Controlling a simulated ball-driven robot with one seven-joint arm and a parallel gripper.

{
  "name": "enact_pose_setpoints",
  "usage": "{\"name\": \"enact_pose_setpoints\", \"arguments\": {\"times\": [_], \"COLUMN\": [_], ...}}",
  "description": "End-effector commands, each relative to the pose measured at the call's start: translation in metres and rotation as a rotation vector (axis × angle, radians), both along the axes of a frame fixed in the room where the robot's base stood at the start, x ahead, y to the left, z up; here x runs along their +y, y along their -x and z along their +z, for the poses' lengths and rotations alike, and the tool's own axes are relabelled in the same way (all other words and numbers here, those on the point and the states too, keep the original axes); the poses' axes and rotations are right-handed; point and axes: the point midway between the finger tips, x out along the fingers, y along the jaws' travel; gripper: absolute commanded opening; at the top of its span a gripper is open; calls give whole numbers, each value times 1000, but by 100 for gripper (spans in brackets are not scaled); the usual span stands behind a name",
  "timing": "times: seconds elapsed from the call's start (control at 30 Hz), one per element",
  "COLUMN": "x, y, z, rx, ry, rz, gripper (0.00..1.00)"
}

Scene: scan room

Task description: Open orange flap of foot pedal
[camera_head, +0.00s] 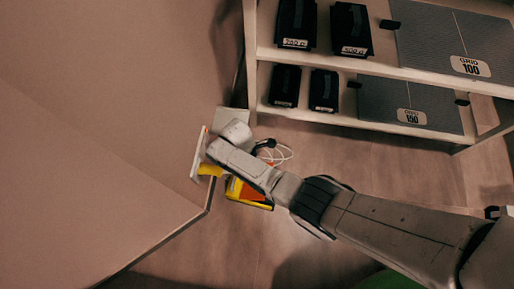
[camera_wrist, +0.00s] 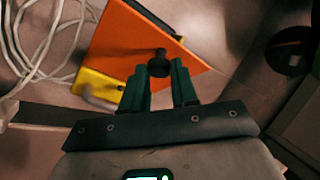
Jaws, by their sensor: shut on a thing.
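The foot pedal shows in the head view as a yellow body (camera_head: 262,206) with an orange flap (camera_head: 246,191), partly hidden by my arm. In the wrist view the orange flap (camera_wrist: 122,42) fills the upper middle and looks tilted against the yellow body (camera_wrist: 92,84). A dark round knob (camera_wrist: 159,56) stands on the flap. My gripper (camera_wrist: 162,72) has its green fingers on either side of the knob and is shut on it. In the head view the fingers are hidden behind my wrist.
White cables (camera_wrist: 36,45) lie on the floor left of the pedal in the wrist view. A large pale panel (camera_head: 100,150) takes up the left of the head view. A shelf (camera_head: 360,64) with black boxes and grey grids stands at the upper right.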

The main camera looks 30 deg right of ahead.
Motion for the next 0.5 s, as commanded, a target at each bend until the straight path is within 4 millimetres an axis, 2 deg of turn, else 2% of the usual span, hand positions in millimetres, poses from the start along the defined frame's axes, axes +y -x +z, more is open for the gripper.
{"name": "enact_pose_setpoints", "arguments": {"times": [0.07, 0.1, 0.37, 0.5], "x": [0, 0, 0, 0], "y": [-1, -1, 0, 0], "z": [1, 1, 1, 0], "rx": [0, 0, 0, 0], "ry": [1, 1, 1, 1], "rz": [0, 0, 0, 0], "gripper": [0, 29, 54, 55]}}
